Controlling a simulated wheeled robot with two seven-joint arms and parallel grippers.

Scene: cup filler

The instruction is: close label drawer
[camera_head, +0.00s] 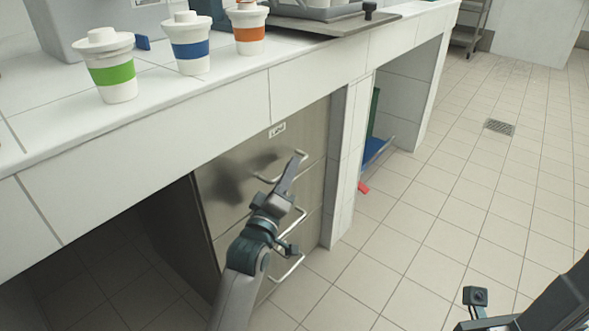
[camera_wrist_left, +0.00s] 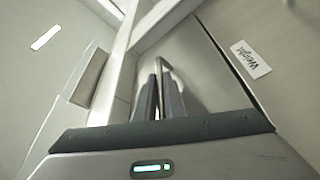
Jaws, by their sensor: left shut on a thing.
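The grey metal drawer unit (camera_head: 235,170) stands under the white counter, with pull handles one above another. A small white label (camera_head: 277,131) is at its upper front, too small to read in the head view. My left gripper (camera_head: 298,160) is shut on the upper handle (camera_head: 266,178). In the left wrist view the handle bar (camera_wrist_left: 163,70) stands between the two dark fingers. A white label reading "Weight" (camera_wrist_left: 250,60) is on a front beside a dark gap. How far the drawer stands out is hard to tell. My right gripper's fingers are out of view.
White lidded cups with a green band (camera_head: 113,76), a blue band (camera_head: 190,50) and an orange band (camera_head: 249,34) stand on the counter (camera_head: 170,105) above. A dark opening lies left of the drawers.

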